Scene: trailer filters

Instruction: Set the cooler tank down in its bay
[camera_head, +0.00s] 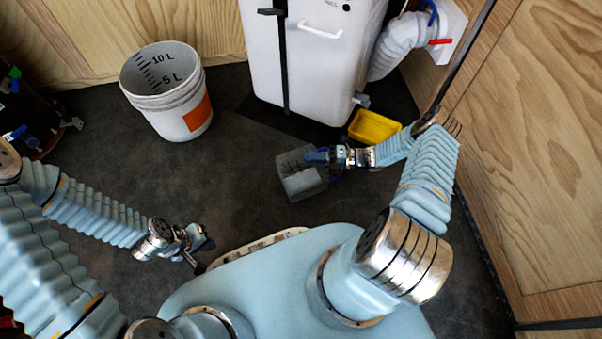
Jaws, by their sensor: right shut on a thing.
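The cooler tank (297,178), a grey translucent box, is in my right gripper (318,156) near the middle of the head view. The gripper is shut on the tank's right side. I cannot tell whether the tank hangs above the floor or touches it. The white cooler (325,60) stands upright behind it, apart from the tank. The cooler's bay cannot be made out clearly; the cooler's foot is in shadow. My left gripper (197,246) is low at the left, away from the tank, with nothing visible in it. Its finger opening is unclear.
A white bucket (170,92) with litre marks stands at the left back. A yellow tray (373,127) lies beside the cooler's right foot. A grey hose (398,45) joins the cooler to the right wall. The dark floor (235,165) between bucket and tank is clear.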

